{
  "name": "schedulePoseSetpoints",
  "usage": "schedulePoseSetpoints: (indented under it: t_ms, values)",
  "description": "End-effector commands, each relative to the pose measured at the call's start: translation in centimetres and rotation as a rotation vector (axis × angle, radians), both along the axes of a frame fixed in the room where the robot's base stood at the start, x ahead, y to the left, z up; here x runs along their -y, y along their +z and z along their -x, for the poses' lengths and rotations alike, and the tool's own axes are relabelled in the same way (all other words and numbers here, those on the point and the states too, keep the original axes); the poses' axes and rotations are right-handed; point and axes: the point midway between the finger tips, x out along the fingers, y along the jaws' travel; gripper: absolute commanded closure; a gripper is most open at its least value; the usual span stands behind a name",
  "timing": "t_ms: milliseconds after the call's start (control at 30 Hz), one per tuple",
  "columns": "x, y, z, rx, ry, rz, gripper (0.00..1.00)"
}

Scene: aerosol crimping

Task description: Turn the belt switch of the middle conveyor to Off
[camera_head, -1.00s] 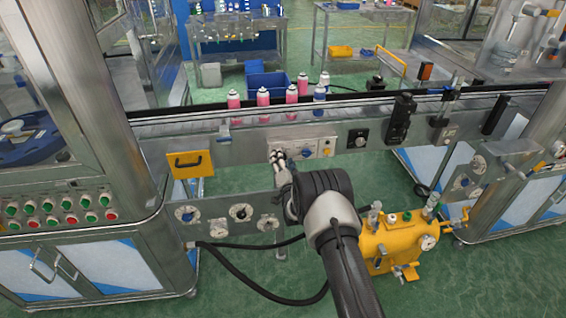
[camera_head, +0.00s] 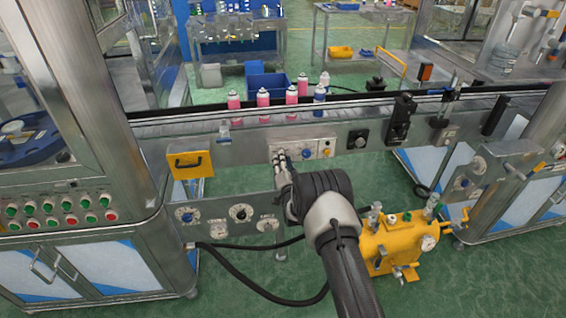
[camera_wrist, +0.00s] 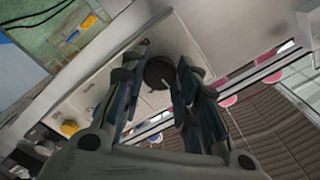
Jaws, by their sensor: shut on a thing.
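The middle conveyor (camera_head: 232,148) runs across the view, with a light control panel (camera_head: 316,144) on its front side. My gripper (camera_head: 282,158) is at the left part of this panel and hides what is behind its fingers. In the wrist view, a round dark knob (camera_wrist: 160,70) with a pale pointer mark sits on the panel between the fingertips of my gripper (camera_wrist: 158,82). The fingers are closed in on the knob from both sides. The lettering around the knob is too small to read, so its setting cannot be told.
A blue knob (camera_head: 307,153) and a yellow-ringed control (camera_head: 326,152) are just right of my gripper. Pink cans (camera_head: 263,98) stand on the belt behind. A yellow tank (camera_head: 390,245) stands below right. A yellow plate with a handle (camera_head: 190,163) is left.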

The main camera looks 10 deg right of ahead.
Motion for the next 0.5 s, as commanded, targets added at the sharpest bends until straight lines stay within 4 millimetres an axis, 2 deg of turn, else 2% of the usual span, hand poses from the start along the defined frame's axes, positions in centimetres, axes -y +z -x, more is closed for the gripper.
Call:
schedulePoseSetpoints:
  t_ms: [267,500]
  values:
    - [0.01,-0.01,0.0,0.0,0.0,0.151,0.95]
    - [0.01,-0.01,0.0,0.0,0.0,0.365,0.95]
